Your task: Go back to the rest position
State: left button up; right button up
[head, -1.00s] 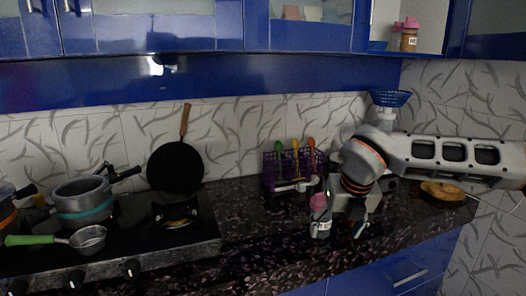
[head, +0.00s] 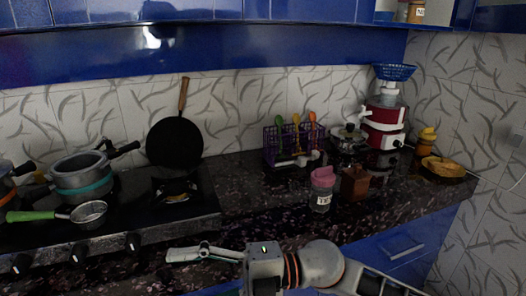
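My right arm comes in from the lower right, and its gripper (head: 190,253) points left, low in front of the counter edge. The gripper is seen side-on with its fingers overlapping, and I see nothing held in it; whether it is open or shut is unclear. A jar with a pink lid and white label (head: 322,190) stands upright on the dark counter (head: 255,215), apart from the gripper. My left gripper is not in view.
A brown wooden block (head: 355,184) stands beside the jar. Behind are a purple utensil rack (head: 283,148), a steel pot (head: 348,139) and a red appliance (head: 383,127). At left, a stove (head: 185,238) holds a pot (head: 82,176) and a green-handled strainer (head: 88,213).

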jog(key=w+d+m+t+y, duration=0.2)
jog(key=w+d+m+t, duration=0.4)
jog(key=m+t, duration=0.55)
jog(key=w+d+f+m+t+h, duration=0.4)
jog(key=d+f+m+t+h, duration=0.4)
jog(key=d+f+m, duration=0.5)
jog(key=s+d+f+m+g+h, duration=0.2)
jog(key=s+d+f, duration=0.3)
jog(key=f, duration=0.3)
jog(key=s+d+f+m+g+h, duration=0.2)
jog(key=s+d+f+h, duration=0.2)
jog(key=f, duration=0.5)
jog(key=s+d+f+m+g+h, duration=0.2)
jog(key=s+d+f, duration=0.3)
jog(key=f, duration=0.4)
jog(key=shift+s+d+h, duration=0.35)
jog(key=shift+s+h, duration=0.45)
jog(key=shift+s, duration=0.1)
jog(key=shift+o, duration=0.3)
